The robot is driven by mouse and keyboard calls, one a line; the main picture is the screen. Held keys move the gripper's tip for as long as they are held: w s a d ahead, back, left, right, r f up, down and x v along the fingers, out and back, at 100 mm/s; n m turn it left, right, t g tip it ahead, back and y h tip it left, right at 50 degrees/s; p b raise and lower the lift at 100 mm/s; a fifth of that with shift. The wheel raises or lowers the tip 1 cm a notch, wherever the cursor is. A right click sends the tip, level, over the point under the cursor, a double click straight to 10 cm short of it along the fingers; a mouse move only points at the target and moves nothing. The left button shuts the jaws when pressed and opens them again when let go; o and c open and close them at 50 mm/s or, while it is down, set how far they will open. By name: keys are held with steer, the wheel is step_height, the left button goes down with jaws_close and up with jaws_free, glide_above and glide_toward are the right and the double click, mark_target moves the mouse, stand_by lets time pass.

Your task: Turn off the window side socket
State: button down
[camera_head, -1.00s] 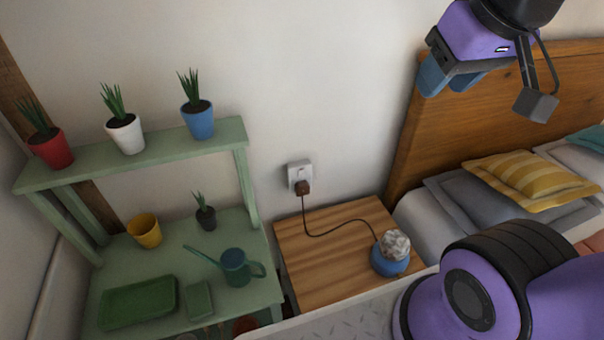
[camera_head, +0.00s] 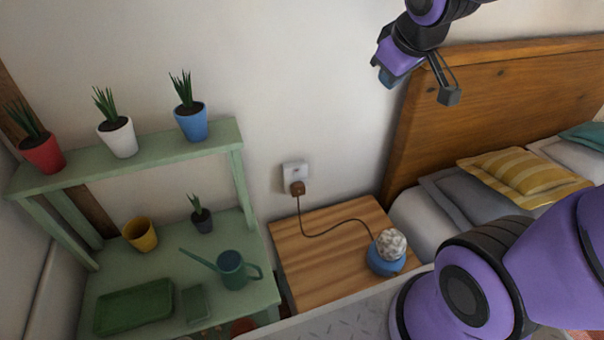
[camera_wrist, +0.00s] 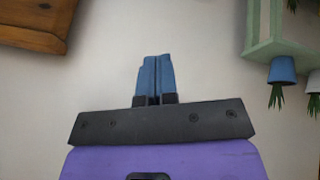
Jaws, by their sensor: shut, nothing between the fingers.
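A white wall socket (camera_head: 294,170) sits on the wall above the bedside table, with a brown plug (camera_head: 297,188) in its lower part. The plug's dark cord runs to a blue-based lamp (camera_head: 387,253) with a pale, faceted top. The socket's switch is too small to read. My gripper (camera_head: 387,80) is up and to the right of the socket, well apart from it, in front of the wall by the headboard. In the wrist view its blue fingers (camera_wrist: 155,80) are together and empty against bare wall. The socket does not show in the wrist view.
A green plant shelf (camera_head: 130,160) with potted plants and a watering can (camera_head: 232,270) stands left of the wooden bedside table (camera_head: 320,265). The wooden headboard (camera_head: 500,110) and bed are on the right.

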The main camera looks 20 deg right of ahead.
mark_target(297, 173)
steer(key=w+a+f+n+y, duration=0.1)
steer(key=w+f+n+y, duration=0.1)
steer(key=w+f+n, duration=0.65)
steer(key=w+a+f+n+y, duration=0.1)
steer(key=w+f, duration=0.4)
steer(key=f, duration=0.9)
steer(key=s+a+f+n+y, duration=0.1)
steer(key=a+f+n+y, duration=0.2)
steer(key=f, duration=0.7)
steer(key=shift+s, duration=0.15)
steer(key=shift+a+f, duration=0.15)
steer(key=w+a+f, duration=0.3)
steer(key=w+f, duration=0.4)
steer(key=w, duration=0.2)
steer(key=shift+a, duration=0.4)
